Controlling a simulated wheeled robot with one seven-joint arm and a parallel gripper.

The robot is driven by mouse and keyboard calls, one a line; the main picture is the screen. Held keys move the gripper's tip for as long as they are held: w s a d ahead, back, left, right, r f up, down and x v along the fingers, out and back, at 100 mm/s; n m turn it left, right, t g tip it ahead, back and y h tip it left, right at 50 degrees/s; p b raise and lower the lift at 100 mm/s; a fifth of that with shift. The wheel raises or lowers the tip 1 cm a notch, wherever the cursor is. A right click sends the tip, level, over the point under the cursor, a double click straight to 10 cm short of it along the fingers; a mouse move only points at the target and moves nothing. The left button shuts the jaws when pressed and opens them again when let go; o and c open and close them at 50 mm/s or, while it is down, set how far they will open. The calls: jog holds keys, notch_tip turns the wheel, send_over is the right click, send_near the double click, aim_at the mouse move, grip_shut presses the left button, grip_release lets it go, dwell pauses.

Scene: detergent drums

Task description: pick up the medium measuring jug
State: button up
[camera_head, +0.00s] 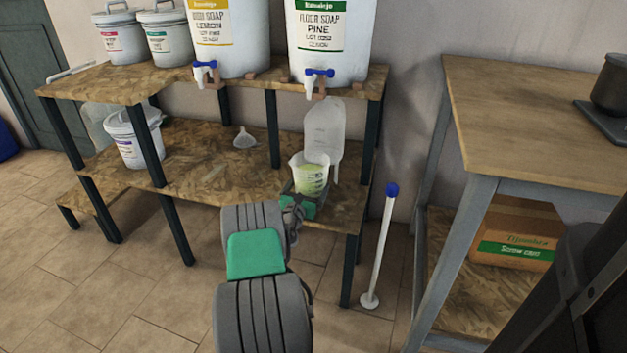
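A translucent measuring jug (310,176) with yellow-green contents stands upright near the right end of the lower shelf. It looks like the medium jug. A taller clear jug (325,122) stands just behind it. My gripper (303,204) is at the near side of the medium jug, low by its base, at the end of my arm. My wrist partly covers the gripper, and the fingers are too small and hidden to show whether they are open or touching the jug. A dark green thing shows around the jug's base; I cannot tell whether it is a stand or part of my gripper.
The upper shelf (150,82) with large soap drums (331,40) and blue-handled taps (319,74) overhangs the jugs. A small funnel (245,139) lies left on the lower shelf (205,165). A white pole (380,250) and a wooden table (550,125) stand right.

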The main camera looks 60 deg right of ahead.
jog(key=shift+r, duration=0.15)
jog(key=shift+c, duration=0.5)
jog(key=shift+r, duration=0.1)
